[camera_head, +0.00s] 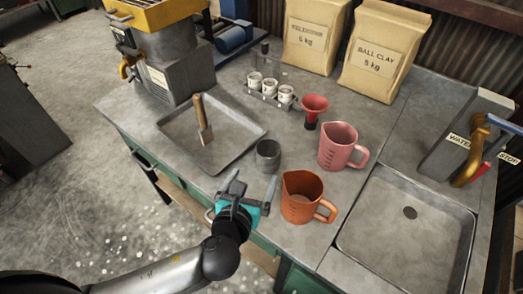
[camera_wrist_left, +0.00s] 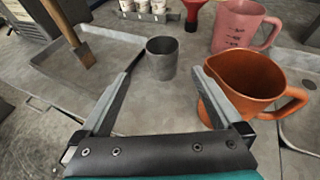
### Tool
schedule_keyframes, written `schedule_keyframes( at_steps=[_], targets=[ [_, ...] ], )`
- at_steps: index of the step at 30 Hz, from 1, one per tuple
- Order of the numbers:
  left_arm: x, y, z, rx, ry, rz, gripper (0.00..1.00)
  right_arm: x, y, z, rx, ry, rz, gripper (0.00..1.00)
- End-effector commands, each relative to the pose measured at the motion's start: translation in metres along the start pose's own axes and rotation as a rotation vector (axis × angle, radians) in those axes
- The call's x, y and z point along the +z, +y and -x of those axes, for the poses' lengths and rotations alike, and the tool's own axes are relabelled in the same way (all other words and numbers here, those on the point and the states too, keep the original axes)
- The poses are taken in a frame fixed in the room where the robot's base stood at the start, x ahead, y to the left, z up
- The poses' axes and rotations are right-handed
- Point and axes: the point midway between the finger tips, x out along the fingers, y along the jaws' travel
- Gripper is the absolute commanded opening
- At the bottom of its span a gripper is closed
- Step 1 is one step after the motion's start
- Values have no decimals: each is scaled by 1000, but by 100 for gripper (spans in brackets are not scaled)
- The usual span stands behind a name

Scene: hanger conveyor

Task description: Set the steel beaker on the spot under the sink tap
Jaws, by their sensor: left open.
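The steel beaker (camera_head: 268,155) is a small dark grey cup standing upright on the bench, right of the metal tray. It also shows in the left wrist view (camera_wrist_left: 162,59), beyond and between the fingers. My left gripper (camera_head: 238,190) is open and empty, on the near side of the beaker; the left finger's tip appears close to the beaker's side, but I cannot tell whether it touches. The sink (camera_head: 408,236) is a shallow grey basin with a dark drain, at the right. The brass tap (camera_head: 472,158) with blue and red handles stands at its far right. My right gripper is not in view.
An orange jug (camera_head: 303,197) stands close right of my left gripper, and a pink jug (camera_head: 340,146) behind it. A red funnel (camera_head: 312,108), a rack of white jars (camera_head: 270,90) and a tray (camera_head: 222,160) with a scoop surround the beaker. Clay bags (camera_head: 385,50) stand behind.

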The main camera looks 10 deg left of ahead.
Motion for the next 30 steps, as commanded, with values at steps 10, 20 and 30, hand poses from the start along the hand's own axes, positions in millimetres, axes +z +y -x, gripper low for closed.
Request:
schedule_keyframes(
  at_steps=[10, 20, 30],
  targets=[
    [0, -2, -49, -1, -4, -27, 100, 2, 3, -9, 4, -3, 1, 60],
    [0, -2, -96, -1, -2, -26, 100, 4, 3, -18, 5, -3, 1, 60],
    [-1, -5, -127, -1, -2, -24, 100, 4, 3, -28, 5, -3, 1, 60]
  ],
)
